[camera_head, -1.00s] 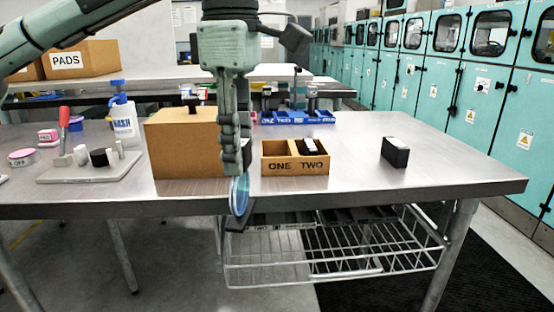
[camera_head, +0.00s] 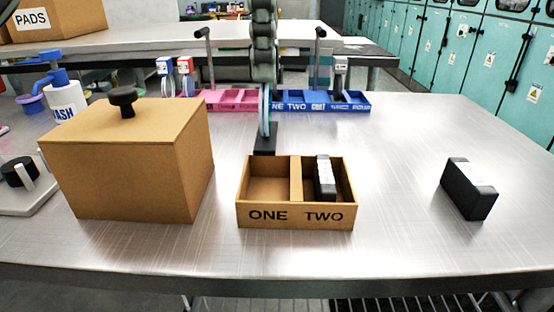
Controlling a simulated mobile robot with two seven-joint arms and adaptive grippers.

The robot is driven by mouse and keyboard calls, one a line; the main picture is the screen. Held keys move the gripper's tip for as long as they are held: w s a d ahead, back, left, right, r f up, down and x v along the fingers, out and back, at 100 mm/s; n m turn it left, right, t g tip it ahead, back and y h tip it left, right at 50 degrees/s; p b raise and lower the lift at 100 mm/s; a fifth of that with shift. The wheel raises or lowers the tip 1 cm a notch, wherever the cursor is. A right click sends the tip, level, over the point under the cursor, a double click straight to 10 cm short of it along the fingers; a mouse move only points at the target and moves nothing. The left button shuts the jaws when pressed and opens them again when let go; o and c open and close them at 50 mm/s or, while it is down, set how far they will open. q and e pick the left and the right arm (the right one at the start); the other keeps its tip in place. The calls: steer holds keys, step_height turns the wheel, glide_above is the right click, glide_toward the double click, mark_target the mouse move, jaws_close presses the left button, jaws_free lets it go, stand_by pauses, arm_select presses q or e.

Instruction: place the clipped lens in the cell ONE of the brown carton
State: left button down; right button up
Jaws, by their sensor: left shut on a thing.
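The brown carton (camera_head: 295,219) stands open on the metal table. Its left cell, marked ONE, is empty. Its right cell, marked TWO, holds a black block with a pale top (camera_head: 325,178). My left gripper (camera_head: 264,75) hangs from the top edge, behind the carton in the picture, and is shut on the lens. The lens (camera_head: 264,112) shows nearly edge-on as a thin bluish upright disc, above and behind cell ONE. A black block (camera_head: 265,141) shows directly below it; I cannot tell whether it is joined to the lens. My right gripper is out of view.
A large closed brown box with a black knob (camera_head: 145,150) stands left of the carton. Another black block (camera_head: 470,188) lies to the right. Pink (camera_head: 228,106) and blue (camera_head: 340,107) divided trays stand behind. The table between carton and right block is clear.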

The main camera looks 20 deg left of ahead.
mark_target(264, 91)
arm_select(q)
steer(key=f, duration=0.3)
steer(key=f+b, duration=0.1)
steer(key=shift+s+f, duration=0.25)
steer(key=shift+f, duration=0.05)
step_height(264, 91, down, 4)
steer(key=shift+f+b, duration=0.25)
steer(key=shift+b, duration=0.1)
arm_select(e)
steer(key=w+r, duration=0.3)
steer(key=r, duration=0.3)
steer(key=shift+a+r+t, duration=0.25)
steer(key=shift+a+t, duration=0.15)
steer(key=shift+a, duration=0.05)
arm_select(q)
steer(key=shift+f, duration=0.1)
steer(key=shift+f, duration=0.1)
steer(key=c, duration=1.1)
jaws_free()
steer(key=shift+c, duration=0.2)
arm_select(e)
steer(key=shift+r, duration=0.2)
arm_select(q)
steer(key=shift+r, duration=0.2)
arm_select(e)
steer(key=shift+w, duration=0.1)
